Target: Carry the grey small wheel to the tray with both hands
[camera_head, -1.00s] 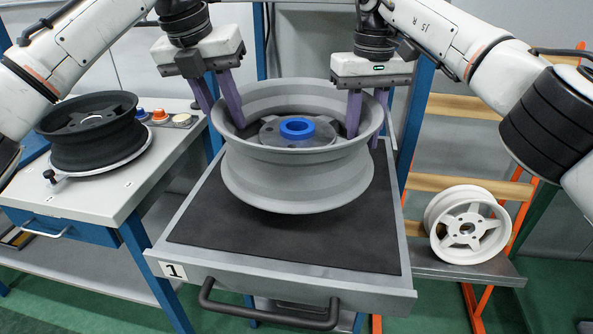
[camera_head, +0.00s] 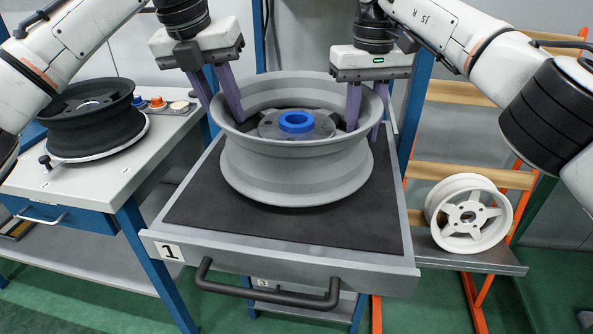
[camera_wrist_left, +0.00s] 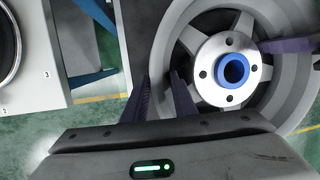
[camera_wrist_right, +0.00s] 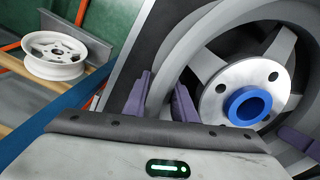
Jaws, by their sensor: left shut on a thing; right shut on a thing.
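The grey wheel (camera_head: 296,175), with a blue ring (camera_head: 296,122) at its hub, is level over the tray (camera_head: 390,262) marked 1, which has a dark mat. I cannot tell whether its bottom rim touches the mat. My left gripper (camera_head: 226,112) is shut on the left part of its upper rim, one finger inside and one outside. My right gripper (camera_head: 364,118) is shut on the right part of the rim in the same way. The wheel also shows in the left wrist view (camera_wrist_left: 207,18) and in the right wrist view (camera_wrist_right: 196,45).
A black wheel (camera_head: 95,125) sits on a round stand on the workbench (camera_head: 60,185) at left. A white wheel (camera_head: 468,215) leans on a rack shelf (camera_head: 470,257) at right. The tray's dark handle (camera_head: 265,302) sticks out in front. Bare mat shows around the grey wheel.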

